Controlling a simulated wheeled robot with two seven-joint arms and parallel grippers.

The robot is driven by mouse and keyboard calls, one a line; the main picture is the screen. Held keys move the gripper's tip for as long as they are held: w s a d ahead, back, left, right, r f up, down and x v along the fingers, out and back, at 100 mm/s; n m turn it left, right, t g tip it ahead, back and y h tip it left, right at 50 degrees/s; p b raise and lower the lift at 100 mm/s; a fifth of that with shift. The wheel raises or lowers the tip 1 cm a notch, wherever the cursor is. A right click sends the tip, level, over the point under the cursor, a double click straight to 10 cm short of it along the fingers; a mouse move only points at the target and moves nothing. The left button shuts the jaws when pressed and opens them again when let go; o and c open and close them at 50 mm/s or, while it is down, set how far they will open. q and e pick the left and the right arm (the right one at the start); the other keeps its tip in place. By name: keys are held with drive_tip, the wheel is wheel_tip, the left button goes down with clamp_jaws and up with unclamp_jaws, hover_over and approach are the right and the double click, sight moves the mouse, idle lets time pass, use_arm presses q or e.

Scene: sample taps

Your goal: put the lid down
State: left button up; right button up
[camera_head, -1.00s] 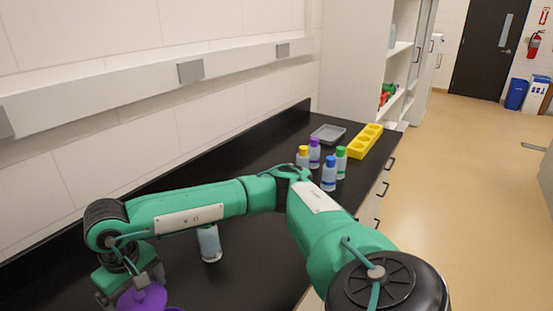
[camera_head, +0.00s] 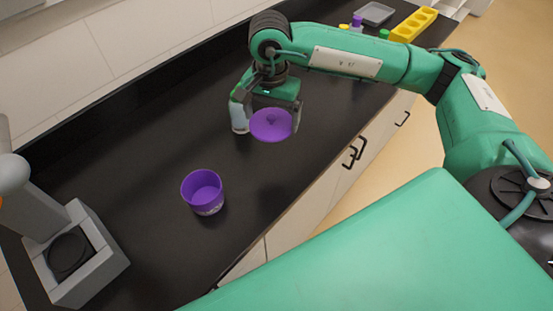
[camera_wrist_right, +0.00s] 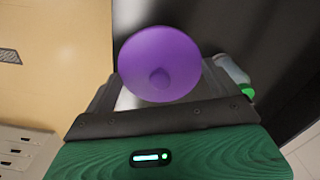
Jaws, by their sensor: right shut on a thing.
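The purple round lid (camera_head: 270,126) is in my right gripper (camera_head: 269,110), held by its small knob over or just above the black counter. It also shows in the right wrist view (camera_wrist_right: 160,64), in front of the gripper. The open purple cup (camera_head: 202,190) stands upright on the counter, nearer to me and left of the lid, apart from it. I cannot tell exactly how far the lid is above the counter. My left gripper is not in view.
A clear bottle (camera_head: 239,118) stands close behind my right gripper's left finger; a green-capped bottle shows in the wrist view (camera_wrist_right: 232,74). A grey device (camera_head: 80,262) stands at lower left. A yellow rack (camera_head: 414,24) and grey tray (camera_head: 375,13) are far back. Counter between cup and lid is clear.

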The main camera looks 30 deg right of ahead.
drive_tip(key=r+m, duration=0.1)
drive_tip(key=m, duration=0.1)
drive_tip(key=r+m+p, duration=0.1)
drive_tip(key=shift+s+d+r+m, duration=0.2)
drive_tip(key=shift+d+r+m, duration=0.1)
drive_tip(key=shift+d+m, duration=0.1)
drive_tip(key=shift+f, duration=0.15)
drive_tip(key=p, duration=0.6)
hover_over(275, 167)
wheel_tip(275, 167, down, 16)
drive_tip(key=shift+r, duration=0.1)
wheel_tip(275, 167, down, 3)
drive_tip(key=shift+f+p, duration=0.15)
drive_tip(key=shift+p, duration=0.3)
drive_tip(key=shift+f, duration=0.3)
drive_tip(key=shift+f, duration=0.1)
